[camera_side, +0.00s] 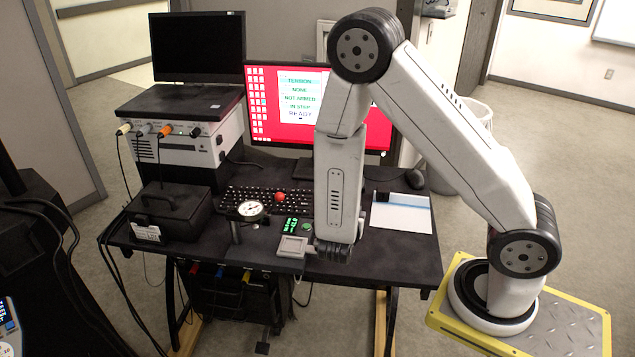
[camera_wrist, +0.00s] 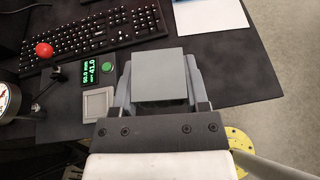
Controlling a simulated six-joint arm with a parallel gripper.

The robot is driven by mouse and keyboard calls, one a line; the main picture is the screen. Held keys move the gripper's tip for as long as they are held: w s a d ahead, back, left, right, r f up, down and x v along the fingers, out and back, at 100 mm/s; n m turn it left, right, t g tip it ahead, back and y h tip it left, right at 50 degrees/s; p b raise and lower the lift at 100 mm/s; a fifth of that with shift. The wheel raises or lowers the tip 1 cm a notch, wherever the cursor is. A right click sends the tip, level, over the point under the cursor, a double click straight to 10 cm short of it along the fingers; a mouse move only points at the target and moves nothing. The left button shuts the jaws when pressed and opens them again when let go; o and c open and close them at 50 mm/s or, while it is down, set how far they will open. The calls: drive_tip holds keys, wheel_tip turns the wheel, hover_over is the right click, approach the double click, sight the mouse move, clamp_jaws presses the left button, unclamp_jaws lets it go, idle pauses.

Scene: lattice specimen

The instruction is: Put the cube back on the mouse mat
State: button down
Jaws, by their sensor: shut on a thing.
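In the wrist view a plain grey-green cube (camera_wrist: 160,78) sits between the two fingers of my gripper (camera_wrist: 160,100), which is shut on it. The cube's top face is toward the camera, and its underside is hidden, so I cannot tell whether it touches the desk. In the side view my gripper (camera_side: 333,252) is low over the desk's front middle, and the cube cannot be made out there. A dark mouse (camera_side: 414,179) lies at the desk's right back. The surface under it is dark, and I cannot make out a mouse mat's edges clearly.
A pale sheet (camera_side: 400,213) lies right of my arm on the black desk (camera_side: 395,252).

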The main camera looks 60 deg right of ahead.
drive_tip(key=s+d+f+m+g, duration=0.1)
drive_tip(key=s+d, duration=0.3)
drive_tip(key=d, duration=0.4)
drive_tip(key=s+d+f+m+g, duration=0.2)
drive_tip(key=s+d+m+g, duration=0.1)
drive_tip(key=d, duration=0.5)
drive_tip(key=shift+s+d+g+h, duration=0.3)
drive_tip(key=shift+s, duration=0.55)
drive_tip(key=w+d+f, duration=0.2)
drive_tip(key=w, duration=0.1)
drive_tip(key=w+d+f, duration=0.6)
drive_tip(key=w, duration=0.1)
drive_tip(key=shift+f, duration=0.15)
drive_tip(key=shift+w+d+f, duration=0.2)
drive_tip(key=shift+w+f, duration=0.05)
drive_tip(key=shift+f, duration=0.2)
